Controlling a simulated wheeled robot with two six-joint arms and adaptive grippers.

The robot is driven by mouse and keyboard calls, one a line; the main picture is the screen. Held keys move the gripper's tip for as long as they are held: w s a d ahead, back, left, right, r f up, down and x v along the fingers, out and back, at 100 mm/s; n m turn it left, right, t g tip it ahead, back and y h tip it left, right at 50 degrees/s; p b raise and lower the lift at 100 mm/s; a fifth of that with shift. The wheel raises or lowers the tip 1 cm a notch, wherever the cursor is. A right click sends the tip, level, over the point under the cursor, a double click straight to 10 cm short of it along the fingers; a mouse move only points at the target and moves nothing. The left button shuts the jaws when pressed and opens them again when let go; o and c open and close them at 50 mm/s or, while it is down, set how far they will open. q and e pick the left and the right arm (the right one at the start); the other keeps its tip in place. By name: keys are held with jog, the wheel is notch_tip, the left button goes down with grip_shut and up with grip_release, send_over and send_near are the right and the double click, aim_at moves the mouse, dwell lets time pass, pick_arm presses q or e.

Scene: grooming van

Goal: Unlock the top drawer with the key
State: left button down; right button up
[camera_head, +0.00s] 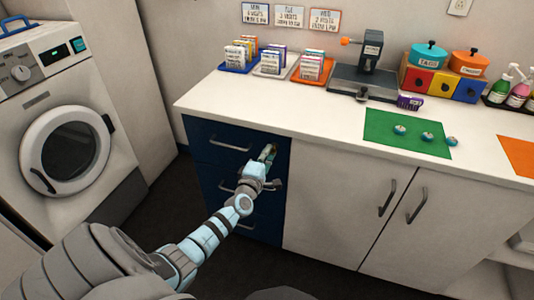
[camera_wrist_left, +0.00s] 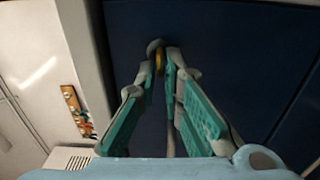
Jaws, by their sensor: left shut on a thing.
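The blue drawer unit stands at the left end of the white counter. Its top drawer (camera_head: 205,132) looks closed and has a bar handle (camera_head: 230,146). My left gripper (camera_head: 269,151) is at the right side of the top drawer's front. In the left wrist view, my left gripper's green-padded fingers (camera_wrist_left: 168,66) come together at the dark blue front. They are shut on a small yellowish piece, the key (camera_wrist_left: 159,62), mostly hidden between the tips. A round grey lock (camera_wrist_left: 154,46) is right at the tips. How far the key is in the lock cannot be told.
Lower drawers with bar handles lie beneath the gripper. White cupboard doors (camera_head: 335,205) are to the right, and a washing machine (camera_head: 65,110) is at the left. In the left wrist view, a brown board (camera_wrist_left: 75,108) with small coloured items is at the left.

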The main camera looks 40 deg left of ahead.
pick_arm(q)
jog(key=c, duration=1.7)
grip_release()
jog(key=shift+s, duration=0.1)
jog(key=v, duration=1.2)
